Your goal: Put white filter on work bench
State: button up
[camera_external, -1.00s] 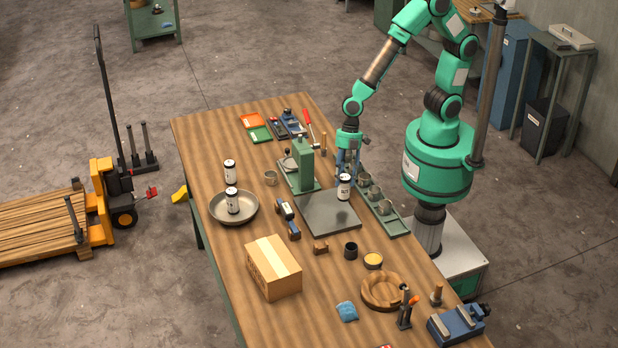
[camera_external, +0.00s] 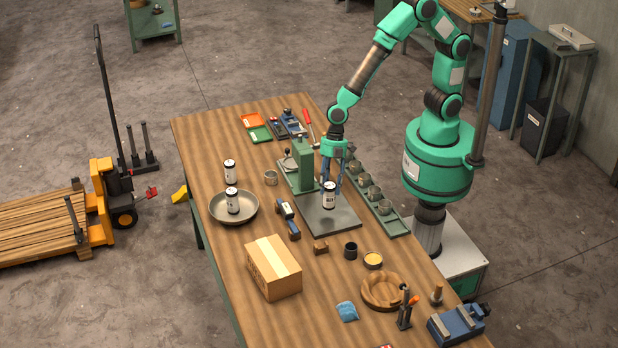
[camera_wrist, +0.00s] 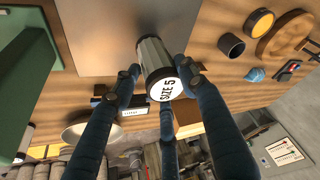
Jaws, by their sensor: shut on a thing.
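A white filter (camera_external: 329,196), a white can with black bands, is between the fingers of my gripper (camera_external: 332,180). It looks upright, over the dark metal plate (camera_external: 345,218) on the work bench (camera_external: 215,290); I cannot tell if its base touches the plate. In the wrist view the filter's end (camera_wrist: 167,90) reads "SIZE 5", and the blue fingers of my gripper (camera_wrist: 165,85) are closed around it. Another similar can (camera_external: 233,201) stands in the round metal dish (camera_external: 250,216), and one more (camera_external: 230,172) is just behind it.
A green press (camera_external: 303,165) stands left of my gripper. A green tray with several metal cups (camera_external: 374,193) lies to the right. A cardboard box (camera_external: 273,268), small blocks, a black cup (camera_external: 351,250) and a wooden bowl (camera_external: 382,291) occupy the front. Bare wood shows along the bench's left side.

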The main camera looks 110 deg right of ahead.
jog(key=shift+f, duration=0.1)
jog(key=shift+f, duration=1.6)
jog(key=shift+f+b, duration=0.15)
jog(key=shift+b, duration=0.25)
jog(key=o, duration=1.2)
jog(key=shift+d+r, duration=0.1)
jog(key=shift+r, duration=0.55)
jog(key=p+v, duration=0.1)
jog(key=v, duration=1)
jog(key=shift+s, duration=0.15)
